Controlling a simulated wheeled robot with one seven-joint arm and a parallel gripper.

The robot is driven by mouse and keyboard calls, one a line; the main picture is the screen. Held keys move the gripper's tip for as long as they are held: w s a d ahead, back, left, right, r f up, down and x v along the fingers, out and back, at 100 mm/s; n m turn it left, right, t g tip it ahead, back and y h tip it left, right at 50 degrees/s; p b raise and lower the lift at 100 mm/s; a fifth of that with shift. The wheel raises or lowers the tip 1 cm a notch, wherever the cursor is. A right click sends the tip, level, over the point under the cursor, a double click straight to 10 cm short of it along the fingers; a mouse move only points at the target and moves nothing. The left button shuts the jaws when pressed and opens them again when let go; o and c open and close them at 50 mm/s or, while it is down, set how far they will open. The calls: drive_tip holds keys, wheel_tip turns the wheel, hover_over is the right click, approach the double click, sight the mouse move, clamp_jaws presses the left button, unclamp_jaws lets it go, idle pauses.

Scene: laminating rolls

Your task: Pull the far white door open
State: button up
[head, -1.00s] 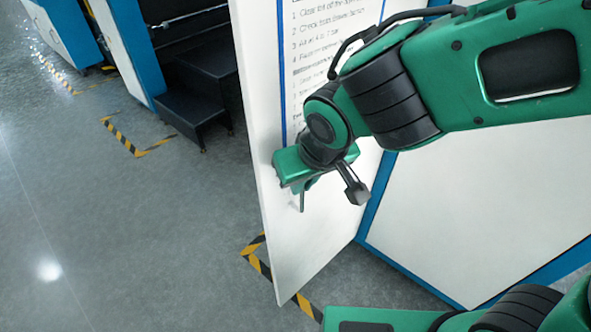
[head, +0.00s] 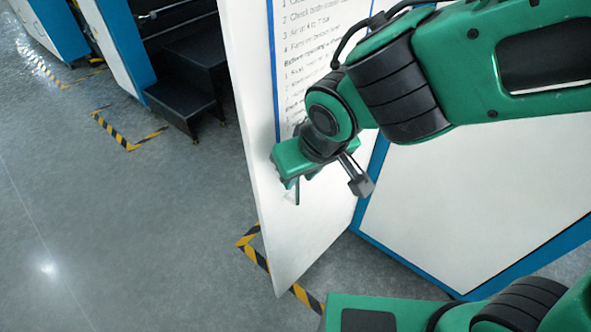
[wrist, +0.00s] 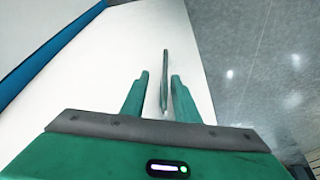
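The white door (head: 315,232) stands swung out from the blue-framed machine, its free edge toward the left. Printed text in a blue border shows on its upper face. My gripper (head: 298,190) is at the door's face near the free edge. In the wrist view, a thin upright handle bar (wrist: 164,82) stands out from the door (wrist: 110,60) between the two green fingers of my gripper (wrist: 160,90). The fingers are apart, with a clear gap on the bar's left; the bar is close to the right finger. Contact cannot be made out.
The machine's white side panel (head: 470,205) is right of the door, below my arm. Yellow-black floor tape (head: 252,257) runs by the door's foot. Dark steps (head: 180,105) and another blue-white machine stand back left. Grey floor (head: 120,230) left of the door is clear.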

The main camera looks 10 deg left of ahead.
drive_tip(key=v, duration=1)
drive_tip(key=shift+r, duration=0.35)
drive_tip(key=shift+d, duration=0.1)
